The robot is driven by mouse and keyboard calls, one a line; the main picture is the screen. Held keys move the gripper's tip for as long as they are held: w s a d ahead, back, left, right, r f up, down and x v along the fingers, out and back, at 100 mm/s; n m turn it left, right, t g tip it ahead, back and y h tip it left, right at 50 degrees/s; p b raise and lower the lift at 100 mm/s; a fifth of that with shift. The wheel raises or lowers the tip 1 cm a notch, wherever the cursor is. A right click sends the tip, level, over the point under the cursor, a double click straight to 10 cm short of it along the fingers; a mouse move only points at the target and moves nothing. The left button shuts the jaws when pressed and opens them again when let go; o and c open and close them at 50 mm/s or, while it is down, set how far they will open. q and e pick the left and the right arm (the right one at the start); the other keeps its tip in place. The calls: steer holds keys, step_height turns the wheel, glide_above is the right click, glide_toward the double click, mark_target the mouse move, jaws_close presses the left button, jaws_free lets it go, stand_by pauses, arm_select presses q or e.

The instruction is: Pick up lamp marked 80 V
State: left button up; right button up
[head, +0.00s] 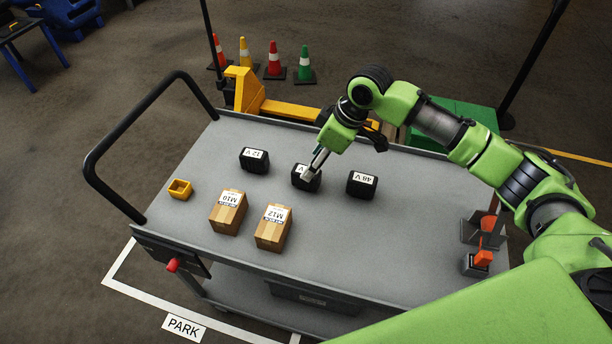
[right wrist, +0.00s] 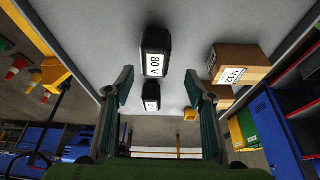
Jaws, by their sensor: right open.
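The lamp marked 80 V (right wrist: 155,52) is a black block with a white label, standing on the grey cart top (head: 330,235). It is the middle of three black blocks in the head view (head: 307,184), where my gripper hides part of its label. My right gripper (head: 314,165) is over this block in the head view. In the right wrist view its two fingers (right wrist: 160,82) are apart with nothing held, and the lamp shows ahead of the gap between them. My left gripper is not in view.
A 12 V block (head: 254,160) stands left and a 48 V block (head: 362,184) right of the middle one. Two cardboard boxes (head: 228,213) (head: 273,229) and a small yellow bin (head: 180,189) stand nearer. Orange-and-grey fixtures (head: 482,260) are at the right edge.

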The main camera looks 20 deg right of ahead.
steer(key=x, duration=0.3)
steer(key=shift+w+r, duration=0.1)
steer(key=x, duration=0.1)
steer(key=p+x, duration=0.1)
steer(key=x, duration=0.3)
steer(key=shift+w+d, duration=0.15)
steer(key=shift+d, duration=0.2)
steer(key=c, duration=1.4)
